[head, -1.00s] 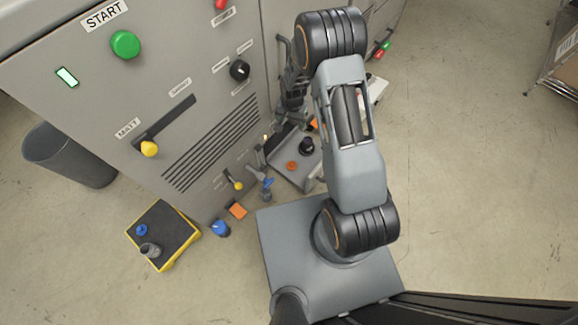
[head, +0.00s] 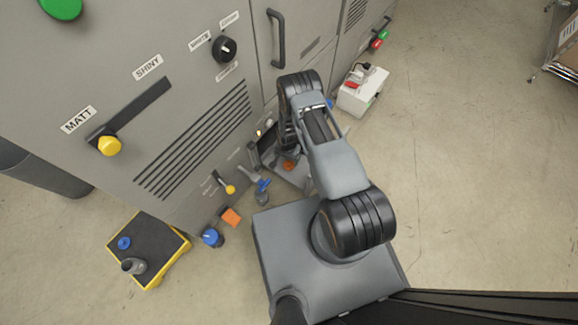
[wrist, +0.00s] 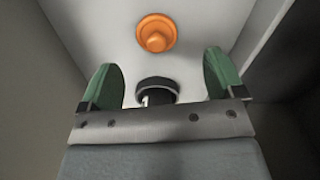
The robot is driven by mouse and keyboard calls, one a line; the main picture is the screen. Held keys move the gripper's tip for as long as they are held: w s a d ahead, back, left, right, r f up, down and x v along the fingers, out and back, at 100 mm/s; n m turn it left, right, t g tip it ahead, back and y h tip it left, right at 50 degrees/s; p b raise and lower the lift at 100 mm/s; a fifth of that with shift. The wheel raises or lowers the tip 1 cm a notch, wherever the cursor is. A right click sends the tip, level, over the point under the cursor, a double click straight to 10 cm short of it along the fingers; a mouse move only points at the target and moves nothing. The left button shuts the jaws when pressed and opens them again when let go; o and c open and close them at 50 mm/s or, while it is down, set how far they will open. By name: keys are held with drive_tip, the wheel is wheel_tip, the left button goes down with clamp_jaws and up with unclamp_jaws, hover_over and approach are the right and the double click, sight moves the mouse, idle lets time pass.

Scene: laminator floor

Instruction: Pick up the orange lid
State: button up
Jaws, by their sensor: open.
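The orange lid (wrist: 155,33) is round with a raised knob and lies on a pale grey surface at the top of the wrist view. In the head view it shows small (head: 289,165) on a grey tray (head: 296,178) at the foot of the machine, beside my arm. My gripper (wrist: 160,76) is open and empty, its green fingers apart. The lid lies beyond the fingertips, near the middle line between them. In the head view my arm hides most of the gripper.
A black round-topped thing (wrist: 155,88) stands between the fingers, partly hidden by my gripper. Grey walls rise at both sides of the wrist view. An orange block (head: 230,217), a blue-topped thing (head: 212,237) and a yellow-edged platform (head: 148,245) are on the floor.

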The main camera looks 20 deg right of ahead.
sight(289, 163)
drive_tip(key=shift+d+f+b, duration=0.15)
drive_tip(key=shift+f+b, duration=0.6)
drive_tip(key=shift+f, duration=0.85)
drive_tip(key=shift+d+f+b, duration=0.15)
drive_tip(key=shift+f+b, duration=0.6)
drive_tip(key=shift+f, duration=0.8)
drive_tip(key=shift+r, duration=0.1)
drive_tip(key=c, duration=1)
